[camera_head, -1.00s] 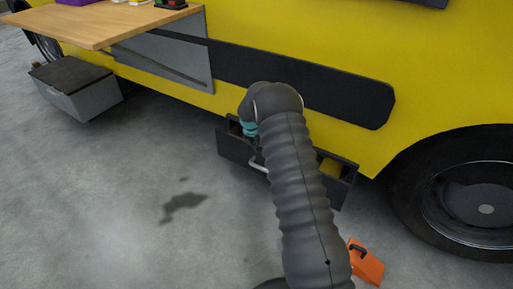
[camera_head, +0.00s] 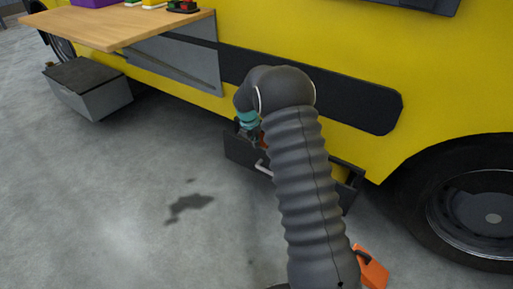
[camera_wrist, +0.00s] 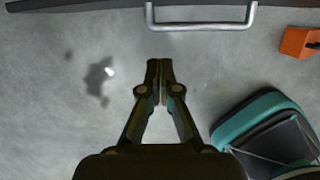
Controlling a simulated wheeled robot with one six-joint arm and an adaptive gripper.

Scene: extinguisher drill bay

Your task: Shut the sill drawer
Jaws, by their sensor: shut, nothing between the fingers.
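The sill drawer (camera_head: 240,151) is a dark box low on the side of the yellow vehicle. It stands pulled out, with its middle hidden behind my arm. Its pale bar handle (camera_head: 263,169) shows partly beside my arm. In the wrist view the handle (camera_wrist: 200,25) spans the top, below the drawer's dark edge (camera_wrist: 90,5). My gripper (camera_wrist: 161,66) is shut and empty, its fingertips below the handle in that picture with floor showing between. In the head view my gripper is near the drawer's left part, mostly hidden by my wrist.
An orange case (camera_head: 371,268) lies on the floor at the lower right. A wheel (camera_head: 480,205) stands right of the drawer. A grey step box (camera_head: 95,98) and a wooden shelf (camera_head: 130,27) with several items are at the left. The concrete floor left of my arm is clear except for a dark stain (camera_head: 188,207).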

